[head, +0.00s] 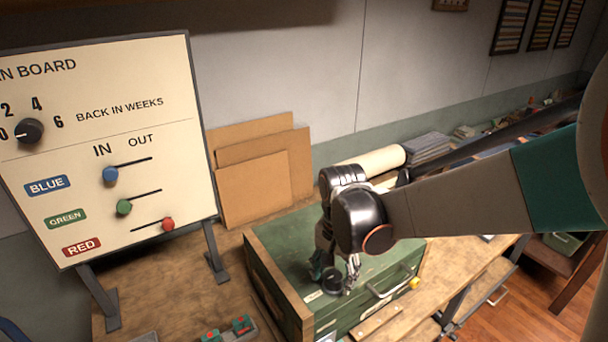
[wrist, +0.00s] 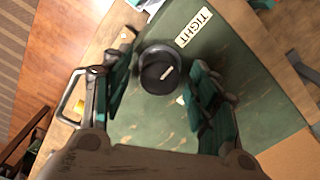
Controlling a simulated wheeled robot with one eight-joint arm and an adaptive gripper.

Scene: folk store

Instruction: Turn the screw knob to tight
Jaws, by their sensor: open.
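The screw knob (wrist: 160,70) is a round black knob with a pale pointer line, on the green top of a chest. In the wrist view a cream TIGHT label (wrist: 194,27) lies above and right of it, and the pointer slants up and right. In the head view the knob (head: 331,280) shows near the chest's front edge, partly behind my fingers. My gripper (wrist: 158,88) is open, pointing down, with one finger on each side of the knob. Gaps show between the fingers and the knob. A small pale mark (wrist: 181,100) lies below right of the knob.
The green chest (head: 280,243) stands on a wooden bench (head: 170,290) and has a metal handle (head: 392,284) in front. A white board (head: 110,130) with a dial and sliders stands left. Cardboard sheets (head: 255,185) lean behind. Small red and green items (head: 228,332) lie at the front.

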